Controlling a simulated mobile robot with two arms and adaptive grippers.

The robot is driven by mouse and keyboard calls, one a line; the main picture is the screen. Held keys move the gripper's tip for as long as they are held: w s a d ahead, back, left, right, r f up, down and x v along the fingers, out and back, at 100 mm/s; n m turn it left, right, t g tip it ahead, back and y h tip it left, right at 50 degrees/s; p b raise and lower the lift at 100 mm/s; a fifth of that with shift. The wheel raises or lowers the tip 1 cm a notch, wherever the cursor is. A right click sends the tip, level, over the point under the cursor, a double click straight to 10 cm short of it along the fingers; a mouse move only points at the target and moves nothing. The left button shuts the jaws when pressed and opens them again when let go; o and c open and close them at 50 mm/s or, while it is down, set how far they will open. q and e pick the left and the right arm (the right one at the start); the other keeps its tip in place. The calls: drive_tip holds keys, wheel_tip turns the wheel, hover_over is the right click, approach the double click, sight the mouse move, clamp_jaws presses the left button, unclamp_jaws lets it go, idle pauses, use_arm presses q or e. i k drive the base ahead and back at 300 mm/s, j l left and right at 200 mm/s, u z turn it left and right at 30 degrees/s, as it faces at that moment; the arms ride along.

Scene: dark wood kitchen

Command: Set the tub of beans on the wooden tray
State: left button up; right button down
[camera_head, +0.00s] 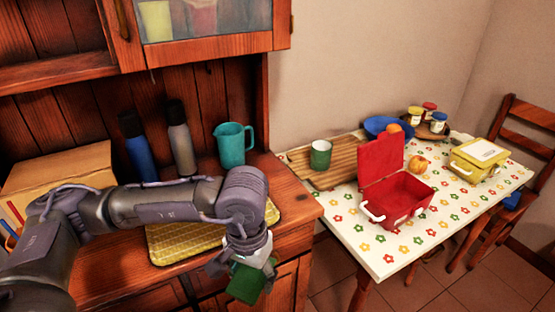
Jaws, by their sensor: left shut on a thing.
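My left gripper (245,267) is shut on a green tub (245,284), at the front of the dark wood cabinet. The tub is tilted, partly covered by the gripper, and no label shows, so I cannot tell that it holds beans. A brown slatted wooden tray (344,166) lies at the left end of the table, clear of the gripper, up and to its right. A green mug (320,155) with a pale inside stands upright on the tray. My right gripper is not in view.
An open red lunch box (408,190) stands right of the tray on the flowered table (378,268). A teal jug (232,145) and two bottles stand on the cabinet.

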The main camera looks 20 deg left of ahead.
sight(354, 161)
drive_tip(key=i+l+u, duration=0.2)
drive_tip(key=u, duration=0.2)
drive_tip(key=i+l+u, duration=0.15)
drive_tip(key=l+u, duration=0.25)
drive_tip(key=i+l+u, duration=0.1)
drive_tip(key=l+u, duration=0.35)
